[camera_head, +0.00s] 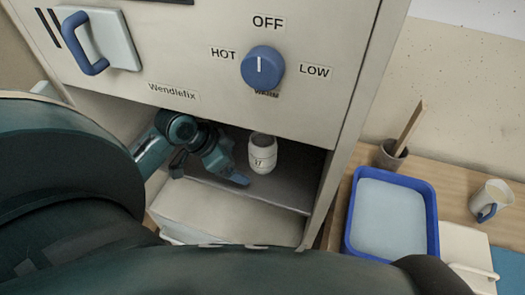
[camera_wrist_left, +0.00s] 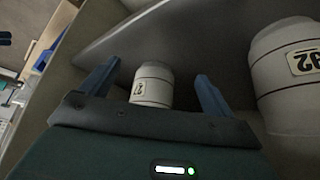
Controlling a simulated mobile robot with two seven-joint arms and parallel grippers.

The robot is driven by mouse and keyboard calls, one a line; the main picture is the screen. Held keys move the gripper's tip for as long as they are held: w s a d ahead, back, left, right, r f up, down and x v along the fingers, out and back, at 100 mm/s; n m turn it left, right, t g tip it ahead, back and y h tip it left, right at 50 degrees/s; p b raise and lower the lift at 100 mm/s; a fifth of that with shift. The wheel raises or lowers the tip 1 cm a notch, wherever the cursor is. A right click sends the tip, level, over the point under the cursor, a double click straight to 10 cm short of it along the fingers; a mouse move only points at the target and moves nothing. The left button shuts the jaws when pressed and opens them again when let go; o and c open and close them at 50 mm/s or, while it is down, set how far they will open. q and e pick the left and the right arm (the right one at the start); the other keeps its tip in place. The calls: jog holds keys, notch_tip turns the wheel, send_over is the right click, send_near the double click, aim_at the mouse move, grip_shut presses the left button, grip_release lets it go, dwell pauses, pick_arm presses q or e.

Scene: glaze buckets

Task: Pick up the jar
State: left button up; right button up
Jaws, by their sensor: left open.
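A white jar (camera_head: 262,154) with dark bands and a small label stands upright on the shelf inside the cabinet's opening. My left gripper (camera_head: 232,168) is in the opening, just left of this jar, open. In the left wrist view a banded jar (camera_wrist_left: 152,86) shows between the open fingers of my left gripper (camera_wrist_left: 155,88), beyond the tips. A second, larger-looking jar (camera_wrist_left: 290,75) with a label stands at the right, outside the fingers. I cannot tell which of these is the jar seen from the head. My right gripper is not in view.
The cabinet front with a blue dial (camera_head: 263,67) and blue handle (camera_head: 86,45) overhangs the opening and hides its depth. To the right are a blue-rimmed tray (camera_head: 433,215), a cup with a stick (camera_head: 390,155) and a mug (camera_head: 491,199) on a wooden table.

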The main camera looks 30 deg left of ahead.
aim_at(260, 153)
pick_arm(q)
jog(key=w+d, duration=0.1)
jog(key=w, duration=0.1)
jog(key=w+d, duration=0.1)
jog(key=w, duration=0.1)
jog(key=w+d+p, duration=0.1)
jog(key=w, duration=0.1)
jog(key=shift+w+d+f, duration=0.15)
jog(key=shift+d+f, duration=0.2)
jog(key=shift+d, duration=0.05)
jog(key=shift+f, duration=0.15)
jog(key=c, duration=1.3)
